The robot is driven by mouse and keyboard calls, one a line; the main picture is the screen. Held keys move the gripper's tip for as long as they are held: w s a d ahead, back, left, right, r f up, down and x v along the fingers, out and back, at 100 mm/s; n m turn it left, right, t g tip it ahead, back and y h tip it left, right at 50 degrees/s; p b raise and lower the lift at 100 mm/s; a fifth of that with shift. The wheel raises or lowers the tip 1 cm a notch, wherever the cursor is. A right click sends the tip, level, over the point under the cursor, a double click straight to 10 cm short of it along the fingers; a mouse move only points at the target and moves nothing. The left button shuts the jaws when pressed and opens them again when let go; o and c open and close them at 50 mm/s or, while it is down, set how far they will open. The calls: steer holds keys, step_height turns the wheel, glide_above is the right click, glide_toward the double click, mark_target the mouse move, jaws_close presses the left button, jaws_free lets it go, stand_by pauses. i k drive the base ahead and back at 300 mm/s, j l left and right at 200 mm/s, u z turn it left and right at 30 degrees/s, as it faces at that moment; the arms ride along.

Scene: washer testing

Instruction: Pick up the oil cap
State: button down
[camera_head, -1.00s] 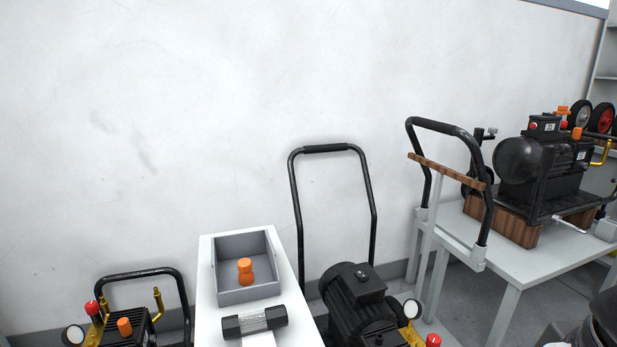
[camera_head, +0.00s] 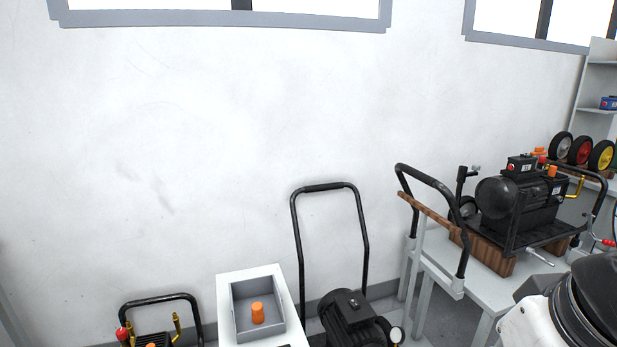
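An orange cap (camera_head: 258,312) stands in a grey open box on a white stand, low in the middle of the head view. Another orange cap (camera_head: 151,345) shows at the bottom edge on the machine at lower left. More orange parts (camera_head: 552,171) sit on the black compressor at right. I cannot tell which of these is the oil cap. My gripper is not in view; only a white and black part of my arm shows at lower right.
The grey box (camera_head: 238,323) has raised walls. A black motor with a tall handle (camera_head: 328,187) stands right of it. The compressor (camera_head: 515,200) rests on wooden blocks on a white table (camera_head: 480,293). Wheels (camera_head: 580,150) stand behind it.

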mark_target(257, 315)
steer(key=u, duration=0.7)
